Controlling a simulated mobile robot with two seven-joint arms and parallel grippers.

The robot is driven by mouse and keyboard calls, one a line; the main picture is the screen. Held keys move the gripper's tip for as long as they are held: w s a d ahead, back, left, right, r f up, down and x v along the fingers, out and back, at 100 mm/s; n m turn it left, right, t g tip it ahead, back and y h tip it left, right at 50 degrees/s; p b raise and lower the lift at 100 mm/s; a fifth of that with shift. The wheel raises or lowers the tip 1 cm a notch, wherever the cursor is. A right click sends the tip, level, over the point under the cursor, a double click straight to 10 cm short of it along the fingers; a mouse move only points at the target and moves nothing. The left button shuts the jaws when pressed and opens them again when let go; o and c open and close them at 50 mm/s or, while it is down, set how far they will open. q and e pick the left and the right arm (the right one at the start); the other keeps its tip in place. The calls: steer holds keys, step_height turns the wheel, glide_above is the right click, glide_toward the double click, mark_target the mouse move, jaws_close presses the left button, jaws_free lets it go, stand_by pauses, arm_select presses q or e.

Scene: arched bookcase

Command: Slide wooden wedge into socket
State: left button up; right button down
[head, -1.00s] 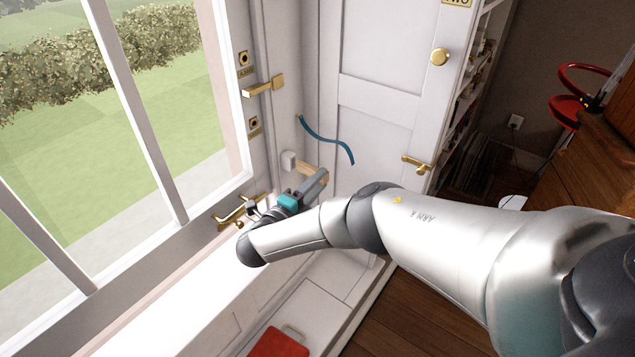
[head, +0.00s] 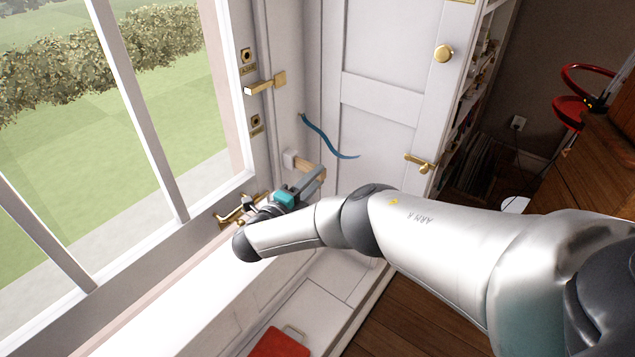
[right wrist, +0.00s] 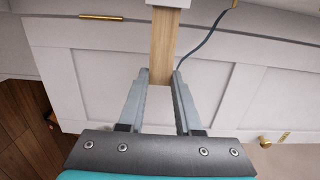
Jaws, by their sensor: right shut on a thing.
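The wooden wedge (head: 306,164) is a pale, straight bar that also shows in the right wrist view (right wrist: 163,42). My right gripper (right wrist: 161,77) is shut on the wedge's near end, with a finger on each side. In the head view the gripper (head: 318,177) partly covers the wedge. My left gripper is out of view.
A blue cord (head: 325,143) hangs from the frame above the wedge. A white door (head: 385,75) with a brass lever (head: 420,161) stands behind. A red item (head: 276,343) lies below.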

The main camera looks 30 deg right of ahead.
steer(key=shift+w+a+b, duration=0.25)
steer(key=shift+w+b, duration=0.4)
steer(key=shift+w+a+b, duration=0.25)
steer(key=shift+w+b, duration=0.35)
steer(key=shift+b, duration=0.05)
steer(key=c, duration=0.5)
jaws_free()
steer(key=shift+p+v, duration=1.55)
steer(key=shift+v, duration=6.05)
steer(key=shift+s, duration=0.1)
